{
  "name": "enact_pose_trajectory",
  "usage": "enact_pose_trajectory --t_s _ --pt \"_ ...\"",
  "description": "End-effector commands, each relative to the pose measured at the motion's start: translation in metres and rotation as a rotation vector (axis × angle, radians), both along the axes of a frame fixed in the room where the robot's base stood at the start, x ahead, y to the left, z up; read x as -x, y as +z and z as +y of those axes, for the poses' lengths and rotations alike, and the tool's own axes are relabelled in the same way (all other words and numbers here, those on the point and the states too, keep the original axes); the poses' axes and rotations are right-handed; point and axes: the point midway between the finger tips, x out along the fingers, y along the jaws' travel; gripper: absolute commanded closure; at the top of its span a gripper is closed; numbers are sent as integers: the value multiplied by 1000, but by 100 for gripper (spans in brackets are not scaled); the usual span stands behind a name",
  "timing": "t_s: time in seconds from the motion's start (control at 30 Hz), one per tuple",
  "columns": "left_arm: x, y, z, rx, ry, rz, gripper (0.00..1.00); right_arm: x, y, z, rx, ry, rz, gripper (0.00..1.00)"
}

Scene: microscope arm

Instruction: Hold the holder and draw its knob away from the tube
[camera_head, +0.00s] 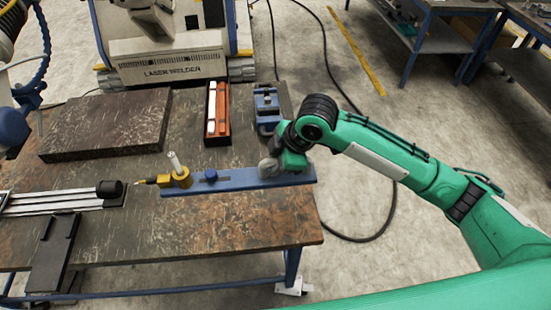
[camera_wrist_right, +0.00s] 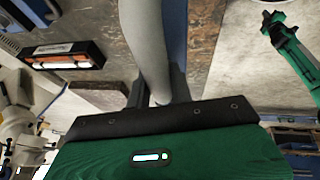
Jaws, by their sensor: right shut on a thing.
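The holder is a long blue bar (camera_head: 240,182) lying along the table's near side. A yellow clamp (camera_head: 178,178) sits at its left end, with a pale tube (camera_head: 174,160) standing tilted in it. A thin dark-tipped yellow knob (camera_head: 147,181) sticks out left from the clamp. My right gripper (camera_head: 270,168) is at the bar's right end, shut on a rounded grey part (camera_wrist_right: 150,40) of the holder, which hides much of the wrist view. My left gripper (camera_wrist_right: 268,18) shows small in the wrist view, away from the bar; its jaw opening is unclear.
A small blue knob (camera_head: 210,175) sits on the bar. Behind are an orange-black box (camera_head: 212,126), a blue vise (camera_head: 267,103) and a dark slab (camera_head: 107,124). Silver rails (camera_head: 60,202) and a black bracket (camera_head: 52,255) lie left. The table front is clear.

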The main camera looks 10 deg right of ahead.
Motion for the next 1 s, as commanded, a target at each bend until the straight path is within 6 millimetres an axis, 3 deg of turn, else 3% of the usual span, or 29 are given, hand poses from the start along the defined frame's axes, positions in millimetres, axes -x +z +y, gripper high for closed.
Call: enact_pose_trajectory --t_s 1.0 --pt "0 -18 0 0 0 0 100 1 -53 0 -3 -1 -3 100"
